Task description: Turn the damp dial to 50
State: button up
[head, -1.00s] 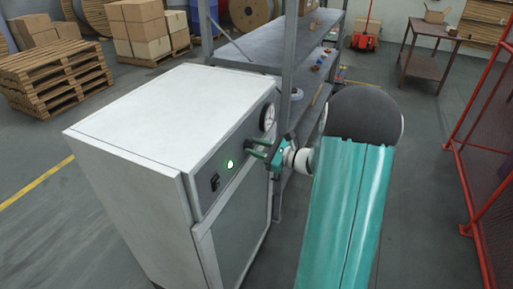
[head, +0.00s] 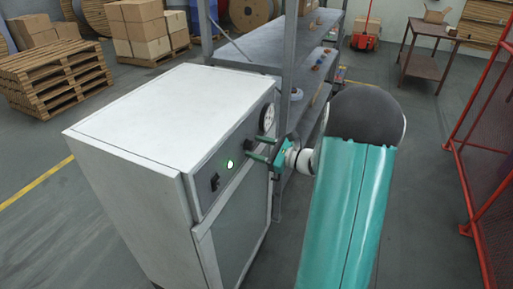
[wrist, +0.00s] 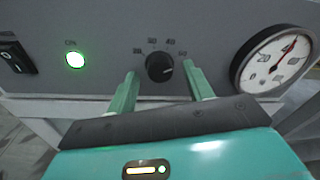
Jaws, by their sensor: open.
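The damp dial (wrist: 159,66) is a round black knob on the grey front panel of a white cabinet (head: 165,110). Small printed numbers arc above it, too blurred to read surely. A white mark shows on its lower right side. My gripper (wrist: 160,76) is open, with one green finger on each side of the knob in the wrist view. I cannot tell whether either finger touches it. In the head view my gripper (head: 257,150) is at the panel, and its fingers partly hide the dial.
Left of the dial are a lit green button (wrist: 75,59) and a black rocker switch (wrist: 15,52). A white gauge with a red needle (wrist: 277,59) is on the right. A grey shelf rack (head: 300,70) stands close behind the cabinet. A red mesh fence (head: 490,150) is at the right.

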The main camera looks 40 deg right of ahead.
jog(key=v, duration=1.3)
jog(key=shift+r, duration=0.1)
jog(key=a+r+n+g+y, duration=0.3)
jog(key=a+n+g, duration=0.65)
jog(key=a, duration=1.05)
jog(key=s+a+r+n+h, duration=0.6)
jog(key=s+a+n+h, duration=0.4)
jog(key=n, duration=0.7)
jog(key=shift+s+a+h, duration=0.4)
jog(key=shift+s+a, duration=0.4)
jog(key=shift+a, duration=0.1)
jog(key=shift+n+g, duration=0.25)
